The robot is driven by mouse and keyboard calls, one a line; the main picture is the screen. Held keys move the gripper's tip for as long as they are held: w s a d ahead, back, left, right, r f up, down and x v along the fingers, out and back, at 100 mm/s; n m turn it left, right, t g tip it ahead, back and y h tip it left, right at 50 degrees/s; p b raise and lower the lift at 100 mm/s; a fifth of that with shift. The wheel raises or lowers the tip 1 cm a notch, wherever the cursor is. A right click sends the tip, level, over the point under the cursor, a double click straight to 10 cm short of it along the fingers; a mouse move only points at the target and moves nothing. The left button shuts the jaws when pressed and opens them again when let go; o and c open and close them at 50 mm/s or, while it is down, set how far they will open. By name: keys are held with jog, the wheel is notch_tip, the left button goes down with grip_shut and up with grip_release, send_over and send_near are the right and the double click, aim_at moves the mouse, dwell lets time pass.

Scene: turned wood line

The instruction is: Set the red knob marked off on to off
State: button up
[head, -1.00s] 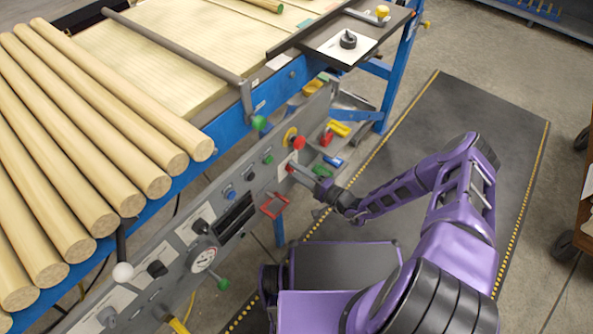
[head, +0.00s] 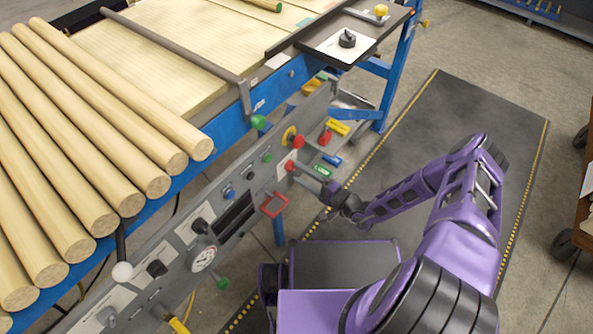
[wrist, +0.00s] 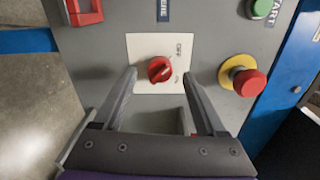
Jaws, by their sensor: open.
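The red knob (wrist: 160,70) sits on a white plate (wrist: 146,48) on the grey control panel. The plate has a legible OFF label at its upper right and a smaller mark below it. The knob's grip bar is tilted in the wrist view; I cannot tell for sure which mark it points to. In the head view the knob (head: 290,165) is small, just beyond the fingertips. My gripper (wrist: 162,76) is open, with one finger on each side of the knob and visible gaps between. It also shows in the head view (head: 303,176).
A red mushroom button on a yellow collar (wrist: 250,83) is close right of the right finger. A green START button (wrist: 262,8) is at the upper right. A red square handle (wrist: 84,12) is at the upper left. Wooden rods (head: 95,130) lie on the table above the panel.

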jog(key=v, duration=1.5)
